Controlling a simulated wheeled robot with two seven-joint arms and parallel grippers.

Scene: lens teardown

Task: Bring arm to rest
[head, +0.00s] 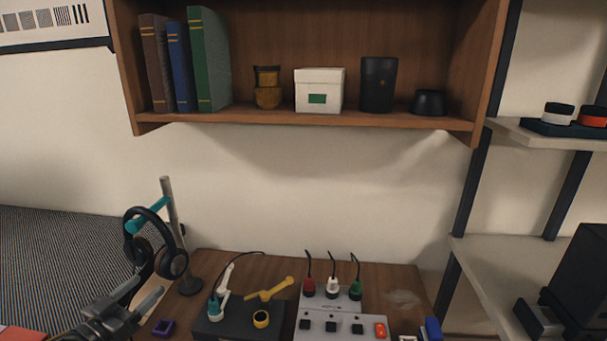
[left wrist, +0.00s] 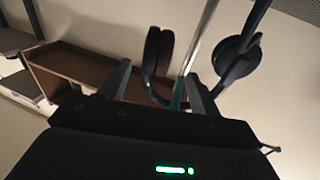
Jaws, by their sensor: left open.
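My left gripper (head: 152,281) is at the lower left in the head view, open, with its fingers pointing up and right. Black headphones (head: 173,264) hang on the teal arm (head: 150,215) of a grey stand (head: 168,205), just beyond the fingertips. In the left wrist view the two fingers (left wrist: 158,85) stand apart. The headphones (left wrist: 237,60) and the stand's pole (left wrist: 205,38) show beyond them. I cannot tell whether a finger touches the headphones. My right gripper is in neither view.
A wooden desk (head: 235,262) holds a dark box (head: 240,327) with white and yellow tools, a grey switch panel (head: 340,325) with corded plugs, and a blue item (head: 432,328). A wall shelf (head: 300,118) with books and boxes hangs above. A rack (head: 500,262) stands at right.

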